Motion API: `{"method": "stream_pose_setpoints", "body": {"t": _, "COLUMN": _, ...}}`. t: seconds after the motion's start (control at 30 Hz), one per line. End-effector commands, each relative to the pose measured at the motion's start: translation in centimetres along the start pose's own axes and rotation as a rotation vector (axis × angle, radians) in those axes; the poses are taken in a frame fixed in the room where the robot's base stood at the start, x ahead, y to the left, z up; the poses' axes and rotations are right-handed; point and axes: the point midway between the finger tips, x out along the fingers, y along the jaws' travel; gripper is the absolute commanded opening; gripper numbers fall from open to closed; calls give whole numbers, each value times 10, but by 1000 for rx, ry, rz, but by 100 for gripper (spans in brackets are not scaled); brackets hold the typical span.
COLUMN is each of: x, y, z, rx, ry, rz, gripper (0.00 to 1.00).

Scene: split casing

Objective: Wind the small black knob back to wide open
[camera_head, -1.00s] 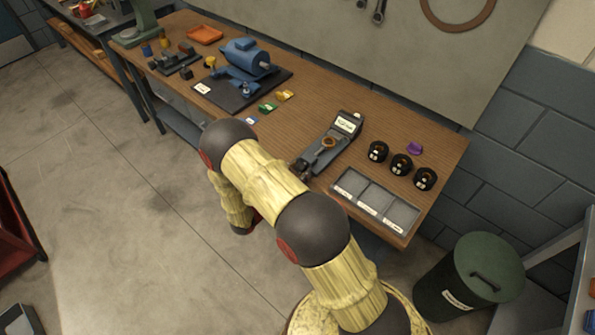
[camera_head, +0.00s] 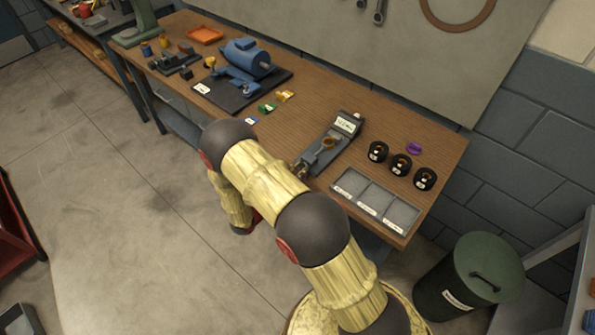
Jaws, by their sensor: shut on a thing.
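The grey measuring device (camera_head: 326,150) lies on the wooden bench, with a lit display (camera_head: 345,124) at its far end and a brown ring (camera_head: 329,142) in its middle. My gripper (camera_head: 301,169) shows only as a small dark and metallic bit at the device's near end; my own arm hides the rest. It is shut there. The small black knob cannot be made out; it lies behind my gripper and arm at that end. How far it is turned cannot be seen.
Several black round parts with brown rings (camera_head: 400,164) stand right of the device, with a purple piece (camera_head: 414,148) behind. A grey divided tray (camera_head: 341,184) lies at the front right. A blue motor (camera_head: 247,58) stands further left. Small coloured tags lie between.

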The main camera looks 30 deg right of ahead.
Motion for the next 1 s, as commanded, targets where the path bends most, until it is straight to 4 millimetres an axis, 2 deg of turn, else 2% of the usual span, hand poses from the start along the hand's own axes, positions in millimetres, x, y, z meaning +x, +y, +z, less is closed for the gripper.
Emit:
{"method": "stream_pose_setpoints", "body": {"t": 0.37, "x": 0, "y": 0, "z": 2, "rx": -193, "ry": 0, "rz": 1, "gripper": 1}}
{"method": "stream_pose_setpoints", "body": {"t": 1.0, "x": 0, "y": 0, "z": 2, "rx": -797, "ry": -1, "rz": 1, "gripper": 1}}
